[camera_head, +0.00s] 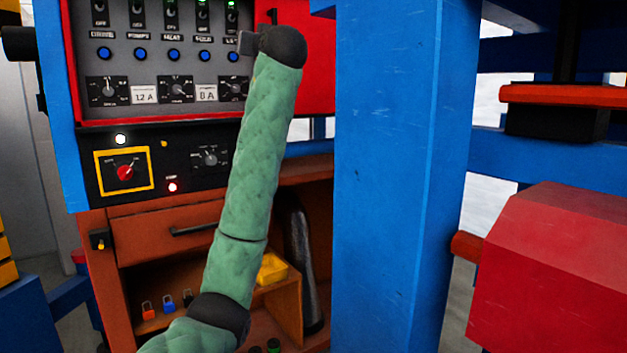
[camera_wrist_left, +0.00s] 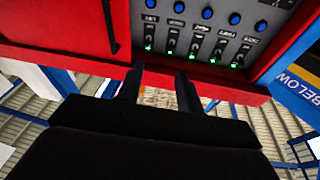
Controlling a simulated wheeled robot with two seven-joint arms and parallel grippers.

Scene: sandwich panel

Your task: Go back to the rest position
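My left arm, in a green padded sleeve, rises from the bottom of the head view and crosses in front of the control panel (camera_head: 215,55). Its gripper (camera_head: 245,42) is at the panel's upper right, mostly hidden behind the dark wrist. In the left wrist view the two dark fingers of my left gripper (camera_wrist_left: 158,88) stand apart with nothing between them. The panel's blue buttons and green-lit switches (camera_wrist_left: 195,50) show beyond the fingers. I cannot tell how far the fingertips are from the panel. My right gripper is in neither view.
A thick blue post (camera_head: 400,180) stands right of my arm. A red box (camera_head: 560,270) is at lower right. Below the panel, an orange-brown cabinet (camera_head: 140,235) has a drawer and an open shelf with padlocks and a yellow item (camera_head: 272,268).

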